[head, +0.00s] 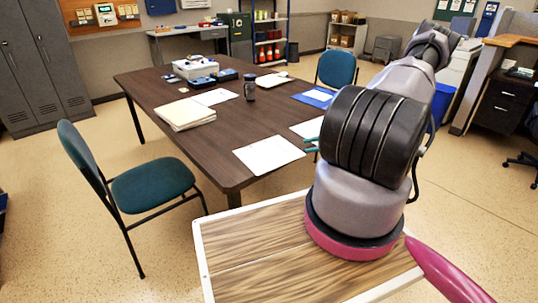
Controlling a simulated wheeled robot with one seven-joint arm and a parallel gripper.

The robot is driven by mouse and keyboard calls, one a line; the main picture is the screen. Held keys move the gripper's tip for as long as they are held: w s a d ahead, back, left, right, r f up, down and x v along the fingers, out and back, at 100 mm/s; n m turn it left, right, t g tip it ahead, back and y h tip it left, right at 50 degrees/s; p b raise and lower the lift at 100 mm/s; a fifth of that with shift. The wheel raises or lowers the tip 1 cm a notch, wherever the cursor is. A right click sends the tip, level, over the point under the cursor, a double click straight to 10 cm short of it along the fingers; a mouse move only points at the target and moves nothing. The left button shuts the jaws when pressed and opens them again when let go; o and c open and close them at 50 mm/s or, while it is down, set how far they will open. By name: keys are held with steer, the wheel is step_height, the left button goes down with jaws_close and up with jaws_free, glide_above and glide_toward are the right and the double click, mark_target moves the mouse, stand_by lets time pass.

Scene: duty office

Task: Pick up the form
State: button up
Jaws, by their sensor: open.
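Several flat papers lie on the dark brown table (225,140), and I cannot tell which one is the form. A white sheet (268,155) lies near the table's front corner. Another sheet (308,128) lies by the right edge, partly hidden by my arm. A third sheet (215,97) lies farther back. A blue-bordered sheet or clipboard (314,98) lies near the right edge. My arm rises in front of the table and stretches to the upper right. I cannot make out my gripper in the head view.
A cream folder stack (187,114), a dark cup (249,87) and a white device (195,66) stand on the table. Teal chairs stand at its left (150,187) and far right (336,69).

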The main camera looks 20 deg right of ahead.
step_height(320, 180, down, 10)
steer(key=s+d+m+t, duration=0.1)
steer(key=s+m+t, duration=0.15)
steer(key=t, duration=0.35)
steer(key=x, duration=1)
steer(key=shift+w+f, duration=0.45)
steer(key=shift+a+m, duration=0.15)
steer(key=shift+m, duration=0.1)
jaws_close()
